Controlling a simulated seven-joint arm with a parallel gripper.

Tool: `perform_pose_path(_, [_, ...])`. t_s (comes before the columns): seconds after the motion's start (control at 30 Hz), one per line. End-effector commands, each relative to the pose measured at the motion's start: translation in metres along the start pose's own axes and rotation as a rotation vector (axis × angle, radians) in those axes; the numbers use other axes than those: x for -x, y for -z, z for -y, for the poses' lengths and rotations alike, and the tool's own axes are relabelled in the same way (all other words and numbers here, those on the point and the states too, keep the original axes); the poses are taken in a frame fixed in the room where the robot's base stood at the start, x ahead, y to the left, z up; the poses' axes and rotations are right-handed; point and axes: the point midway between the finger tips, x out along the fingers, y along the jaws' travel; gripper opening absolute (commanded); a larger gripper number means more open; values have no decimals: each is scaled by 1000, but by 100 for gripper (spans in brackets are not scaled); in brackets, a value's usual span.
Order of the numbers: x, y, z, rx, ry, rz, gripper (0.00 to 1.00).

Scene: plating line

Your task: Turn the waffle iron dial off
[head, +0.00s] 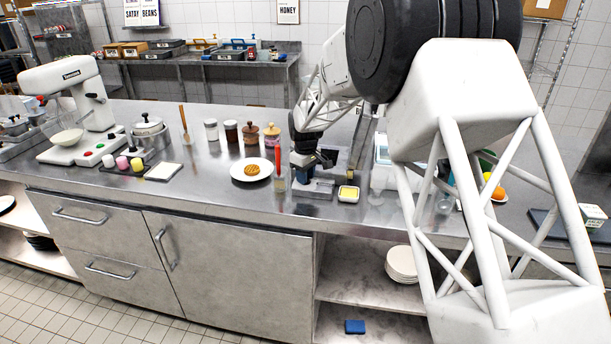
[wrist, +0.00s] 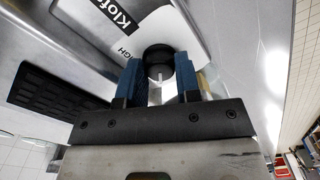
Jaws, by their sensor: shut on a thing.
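The waffle iron is a steel machine in the wrist view (wrist: 50,45), with a dark vent grille and a white label partly reading "HIGH". Its dial (wrist: 158,58) is a round black knob with a white pointer line. My gripper (wrist: 158,78) has its two blue fingers closed on either side of the dial, gripping it. In the head view my gripper (head: 322,159) is low over the counter, at the waffle iron (head: 316,187), which my arm partly covers. The dial is hidden there, and I cannot read which setting the pointer is at.
On the steel counter (head: 215,182), a white plate (head: 239,172) with a waffle stands left of my gripper. A cup with a red-handled utensil (head: 278,165) and a yellow-filled dish (head: 348,194) are close by. Jars (head: 231,132) stand behind.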

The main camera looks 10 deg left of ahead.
Motion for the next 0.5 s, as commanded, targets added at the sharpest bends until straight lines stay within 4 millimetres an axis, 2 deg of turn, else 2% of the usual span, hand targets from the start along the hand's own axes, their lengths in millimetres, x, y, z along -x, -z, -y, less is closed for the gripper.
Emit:
perform_pose_path(0.2, [1,0,0,73,-1,-1,7])
perform_pose_path(0.5, [1,0,0,91,-1,-1,8])
